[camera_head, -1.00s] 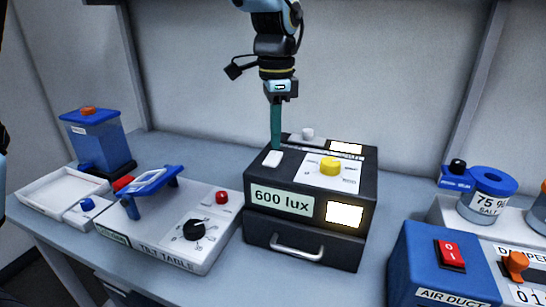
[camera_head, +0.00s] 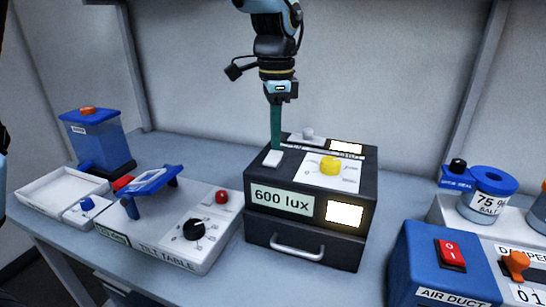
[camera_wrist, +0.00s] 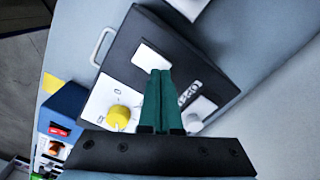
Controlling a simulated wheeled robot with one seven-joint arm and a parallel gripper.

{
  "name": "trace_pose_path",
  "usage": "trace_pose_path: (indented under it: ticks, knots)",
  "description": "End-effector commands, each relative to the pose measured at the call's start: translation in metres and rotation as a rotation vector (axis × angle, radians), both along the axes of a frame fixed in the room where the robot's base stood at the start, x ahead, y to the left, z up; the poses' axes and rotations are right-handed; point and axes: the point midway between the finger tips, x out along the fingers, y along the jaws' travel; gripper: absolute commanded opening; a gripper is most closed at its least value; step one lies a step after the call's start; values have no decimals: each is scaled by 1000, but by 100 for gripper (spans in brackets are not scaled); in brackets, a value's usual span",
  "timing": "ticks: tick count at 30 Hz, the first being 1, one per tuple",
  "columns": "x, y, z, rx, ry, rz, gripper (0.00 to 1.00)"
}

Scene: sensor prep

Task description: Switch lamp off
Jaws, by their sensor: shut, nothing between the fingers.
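The lamp unit is a black box (camera_head: 311,230) labelled "600 lux", standing on the bench; it also shows in the wrist view (camera_wrist: 135,30). Its front panel (camera_head: 345,213) and rear top panel (camera_head: 346,147) glow. A yellow knob (camera_head: 330,166) sits on its white dial plate, also in the wrist view (camera_wrist: 118,117). A white key (camera_head: 272,158) is on the top's left side; it appears in the wrist view (camera_wrist: 148,56). My gripper (camera_head: 276,147) is shut and empty, pointing down with its tips (camera_wrist: 161,72) right beside the key. I cannot tell whether they touch it.
A tilt table (camera_head: 175,258) with a black knob and blue frame stands left. A blue air duct box (camera_head: 425,255) with a red switch stands right. A white knob (camera_head: 307,134) is behind the fingers on the lamp unit. The wall is close behind.

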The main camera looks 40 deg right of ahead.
Motion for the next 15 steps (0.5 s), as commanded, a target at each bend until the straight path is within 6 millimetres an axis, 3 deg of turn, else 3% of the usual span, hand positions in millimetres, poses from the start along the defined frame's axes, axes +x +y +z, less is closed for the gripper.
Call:
trace_pose_path:
  ticks: [15]
  knots:
    - [0,0,-8,0,0,0,0]
